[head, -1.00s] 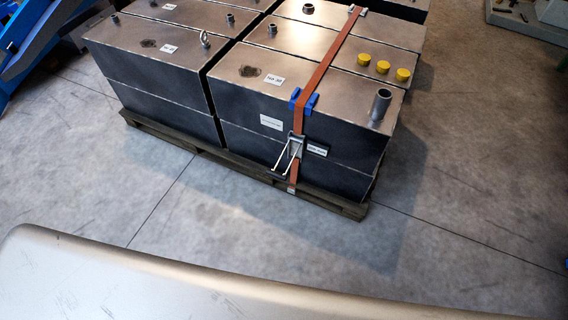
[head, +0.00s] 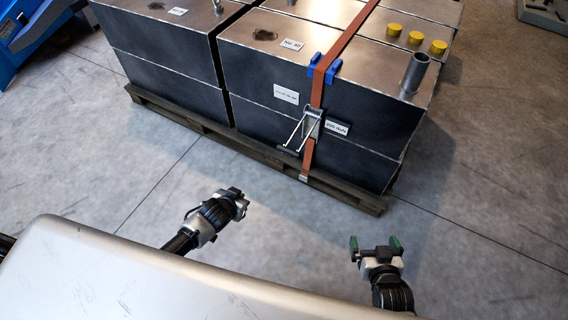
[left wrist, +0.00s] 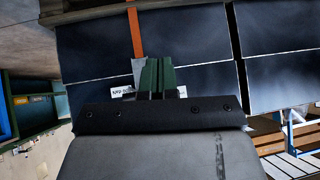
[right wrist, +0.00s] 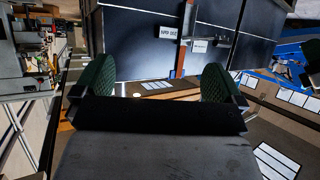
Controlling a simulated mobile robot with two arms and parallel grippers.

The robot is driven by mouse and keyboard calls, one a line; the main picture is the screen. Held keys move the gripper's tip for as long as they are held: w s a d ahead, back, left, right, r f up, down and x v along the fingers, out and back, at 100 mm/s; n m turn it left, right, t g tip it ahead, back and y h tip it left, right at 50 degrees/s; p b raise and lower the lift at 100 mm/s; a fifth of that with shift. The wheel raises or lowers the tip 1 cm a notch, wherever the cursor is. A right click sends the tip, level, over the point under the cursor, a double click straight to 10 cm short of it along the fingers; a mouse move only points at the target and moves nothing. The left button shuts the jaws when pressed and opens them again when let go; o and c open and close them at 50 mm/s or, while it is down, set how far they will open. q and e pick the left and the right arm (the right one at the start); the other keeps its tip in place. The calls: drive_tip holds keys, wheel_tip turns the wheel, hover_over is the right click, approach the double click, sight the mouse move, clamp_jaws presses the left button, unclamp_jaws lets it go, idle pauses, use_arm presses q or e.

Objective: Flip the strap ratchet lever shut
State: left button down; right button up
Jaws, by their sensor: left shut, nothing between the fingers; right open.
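The strap ratchet (head: 312,122) sits on an orange strap (head: 338,46) against the near face of a dark metal tank (head: 262,107). Its lever (head: 293,136) stands open, sticking out from the face and down to the left as two pale arms with a dark grip bar. My left gripper (head: 238,200) is shut and empty, below and left of the ratchet, apart from it; its green fingers (left wrist: 157,68) partly hide the ratchet in the left wrist view. My right gripper (head: 375,243) is open and empty, below and right; its spread fingers also show in the right wrist view (right wrist: 158,80).
The tanks stand on a wooden pallet (head: 250,148). Blue corner protectors (head: 331,65) sit under the strap at the top edge. Yellow caps (head: 416,38) and a pipe stub (head: 414,75) rise from the top. The concrete floor between grippers and pallet is clear.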

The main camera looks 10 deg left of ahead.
use_arm(q)
drive_tip(key=w+d+r+t+h+b, duration=0.1)
drive_tip(key=w+d+r+t+b, duration=0.1)
drive_tip(key=r+b, duration=0.3)
drive_tip(key=w+d+r+t+h+b, duration=0.2)
drive_tip(key=w+d+r+b, duration=0.2)
drive_tip(key=d+r+b, duration=0.1)
wheel_tip(320, 180, up, 2)
drive_tip(key=shift+w+r+m+b, duration=0.15)
drive_tip(key=shift+m+b, duration=0.25)
drive_tip(key=shift+b, duration=0.4)
use_arm(e)
wheel_tip(320, 180, up, 22)
drive_tip(key=s+t+y, duration=0.1)
drive_tip(key=t+y, duration=0.1)
drive_tip(key=t, duration=0.6)
drive_tip(key=shift+a+r+t+y, duration=0.15)
drive_tip(key=shift+a+t+y, duration=0.2)
drive_tip(key=shift+t+y, duration=0.05)
use_arm(q)
drive_tip(key=shift+d, duration=0.15)
